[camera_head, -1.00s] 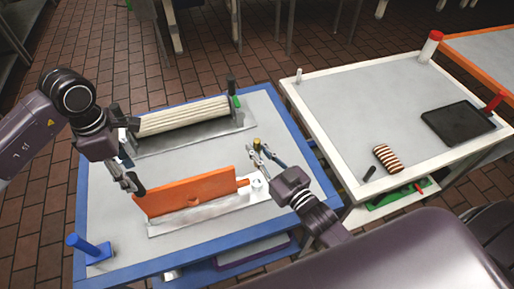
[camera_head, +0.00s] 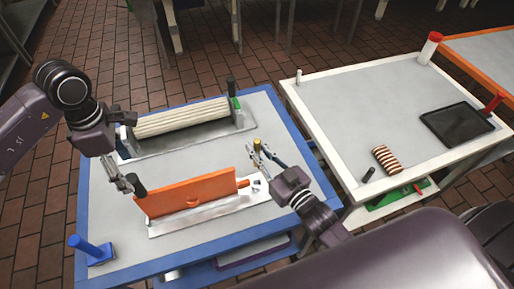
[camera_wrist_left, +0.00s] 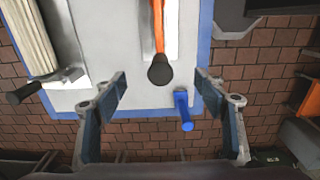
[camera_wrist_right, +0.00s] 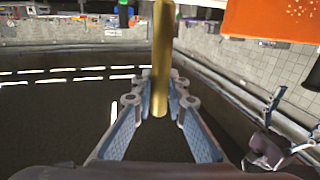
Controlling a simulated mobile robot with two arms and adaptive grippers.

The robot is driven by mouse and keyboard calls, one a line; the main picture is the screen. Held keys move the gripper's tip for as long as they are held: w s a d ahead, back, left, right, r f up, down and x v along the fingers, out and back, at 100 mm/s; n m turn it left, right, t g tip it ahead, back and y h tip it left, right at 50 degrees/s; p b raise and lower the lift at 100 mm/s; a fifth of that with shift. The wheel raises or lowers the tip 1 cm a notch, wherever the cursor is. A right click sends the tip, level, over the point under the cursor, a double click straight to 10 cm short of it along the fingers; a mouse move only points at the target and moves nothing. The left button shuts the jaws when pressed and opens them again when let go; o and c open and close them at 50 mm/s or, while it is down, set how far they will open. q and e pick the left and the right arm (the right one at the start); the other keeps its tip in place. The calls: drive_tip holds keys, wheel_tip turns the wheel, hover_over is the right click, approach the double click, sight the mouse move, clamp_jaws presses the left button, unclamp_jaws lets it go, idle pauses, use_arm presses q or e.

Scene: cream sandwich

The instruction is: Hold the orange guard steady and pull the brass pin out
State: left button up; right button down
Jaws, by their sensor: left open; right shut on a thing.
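The orange guard (camera_head: 188,192) stands as a long upright plate on a metal base on the blue-edged table. A black knob (camera_head: 138,185) is at its left end, and it also shows in the left wrist view (camera_wrist_left: 160,70). My left gripper (camera_head: 126,184) is open and empty, just left of the knob, with the knob ahead between its spread fingers. My right gripper (camera_head: 262,157) is shut on the brass pin (camera_head: 257,145), which stands upright in the right wrist view (camera_wrist_right: 163,50). The pin is above the small bracket (camera_head: 256,187) at the guard's right end, apparently clear of it.
A ribbed cream roller (camera_head: 180,116) lies behind the guard. A blue post (camera_head: 92,248) stands at the front left corner. The white-edged table (camera_head: 350,120) to the right bears a striped roll (camera_head: 387,159), a black tray (camera_head: 457,124) and a small dark cylinder (camera_head: 369,174).

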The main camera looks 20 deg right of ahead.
use_arm(q)
wheel_tip(320, 180, up, 11)
drive_tip(key=shift+r, duration=0.2)
use_arm(e)
drive_tip(key=shift+r, duration=0.1)
